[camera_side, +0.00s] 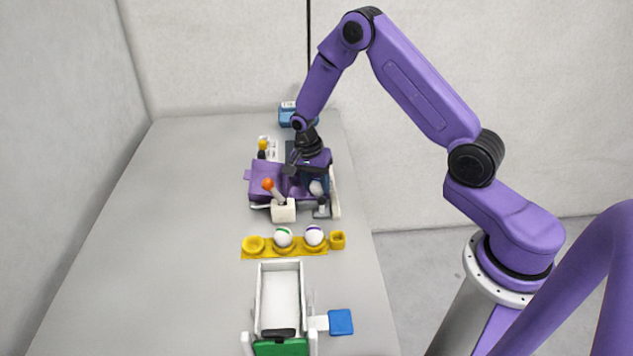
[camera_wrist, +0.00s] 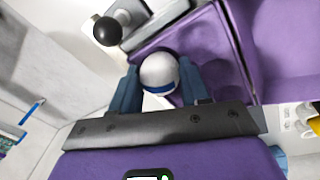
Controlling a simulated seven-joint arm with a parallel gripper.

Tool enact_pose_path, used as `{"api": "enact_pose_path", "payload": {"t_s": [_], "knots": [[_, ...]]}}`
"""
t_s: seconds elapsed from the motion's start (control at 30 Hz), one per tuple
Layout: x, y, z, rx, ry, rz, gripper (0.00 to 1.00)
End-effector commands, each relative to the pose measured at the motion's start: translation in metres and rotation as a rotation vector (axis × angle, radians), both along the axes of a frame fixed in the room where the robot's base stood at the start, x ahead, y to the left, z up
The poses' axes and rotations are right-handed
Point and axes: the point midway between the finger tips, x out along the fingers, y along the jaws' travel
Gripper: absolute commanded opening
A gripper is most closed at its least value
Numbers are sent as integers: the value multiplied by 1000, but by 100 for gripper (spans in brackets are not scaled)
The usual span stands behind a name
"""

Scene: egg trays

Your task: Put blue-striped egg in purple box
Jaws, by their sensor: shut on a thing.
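The blue-striped egg (camera_wrist: 159,70) is white with a blue band in the wrist view. My gripper (camera_wrist: 158,82) is shut on it, with one blue finger on each side. In the side view the egg (camera_side: 316,187) shows as a pale spot at my gripper (camera_side: 315,182). The purple box (camera_side: 263,172) lies under and left of my gripper there. In the wrist view the box's purple walls (camera_wrist: 243,50) surround a compartment behind the egg. I cannot tell whether the egg touches the box floor.
A yellow tray (camera_side: 298,251) in front holds a green-striped egg (camera_side: 283,236) and a purple-striped egg (camera_side: 314,235). An orange-knobbed lever (camera_side: 269,186) stands at the box's front. A white open box (camera_side: 260,292) with a green lid (camera_side: 281,347) is nearest. The table's left side is clear.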

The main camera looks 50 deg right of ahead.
Motion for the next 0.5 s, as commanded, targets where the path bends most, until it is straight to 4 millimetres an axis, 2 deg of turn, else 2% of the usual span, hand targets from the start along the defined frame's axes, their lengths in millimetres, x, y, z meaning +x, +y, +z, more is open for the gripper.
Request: {"api": "enact_pose_path", "payload": {"t_s": [0.33, 0.37, 0.43, 0.5], "knots": [[0, 0, -2, 0, -1, 0, 35], [0, 0, -2, 0, -1, 0, 52], [0, 0, -2, 0, -1, 0, 75], [0, 0, -2, 0, 0, 0, 75]]}}
